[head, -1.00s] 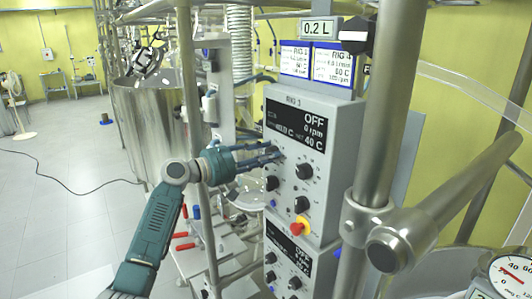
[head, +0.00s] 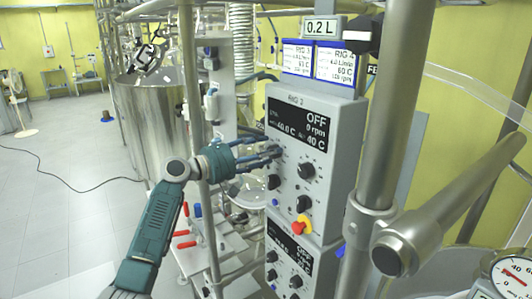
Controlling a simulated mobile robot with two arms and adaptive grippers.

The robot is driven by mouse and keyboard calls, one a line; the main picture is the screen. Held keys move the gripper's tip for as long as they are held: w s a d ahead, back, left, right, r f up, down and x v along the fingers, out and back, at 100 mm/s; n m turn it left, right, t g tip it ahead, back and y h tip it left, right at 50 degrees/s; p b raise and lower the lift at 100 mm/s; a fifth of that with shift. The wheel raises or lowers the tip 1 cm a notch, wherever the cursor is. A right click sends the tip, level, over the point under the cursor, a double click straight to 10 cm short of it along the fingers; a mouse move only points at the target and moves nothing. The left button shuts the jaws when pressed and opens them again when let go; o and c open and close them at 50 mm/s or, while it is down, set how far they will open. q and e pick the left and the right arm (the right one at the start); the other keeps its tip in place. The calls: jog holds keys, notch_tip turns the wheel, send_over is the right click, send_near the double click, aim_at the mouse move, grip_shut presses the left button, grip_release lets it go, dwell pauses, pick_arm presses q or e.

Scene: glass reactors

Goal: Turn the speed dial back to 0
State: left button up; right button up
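The upper control box (head: 327,228) is grey. Its black display (head: 297,124) reads OFF, 0 rpm and 40 C. Black knobs sit below the display: a large one (head: 306,170), a left one (head: 273,182) and a lower one (head: 303,203). Knob labels are too small to read, so I cannot tell which is the speed dial. My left gripper (head: 274,152) has its bluish fingers at the panel's upper left, just under the display. They hide what is behind them, and I cannot tell whether they hold a knob. My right gripper is not in view.
A red-and-yellow stop button (head: 301,226) is low on the box. A second control unit (head: 287,265) is below. A thick metal post (head: 392,110) stands close on the right. A steel vessel (head: 150,125) stands at the left. Floor is open at far left.

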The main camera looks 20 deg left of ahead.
pick_arm(q)
jog(key=v, duration=1.2)
jog(key=w+d+m+b, duration=0.2)
jog(key=w+m+b, duration=0.1)
jog(key=m+b, duration=0.1)
jog(key=w+d+f+m+b, duration=0.1)
jog(key=w+d+m+b, duration=0.2)
jog(key=m+b, duration=0.2)
jog(key=w+d+m+b, duration=0.3)
jog(key=m+b, duration=0.2)
jog(key=m, duration=0.2)
jog(key=shift+w+d+f, duration=0.15)
jog(key=shift+w+d, duration=0.05)
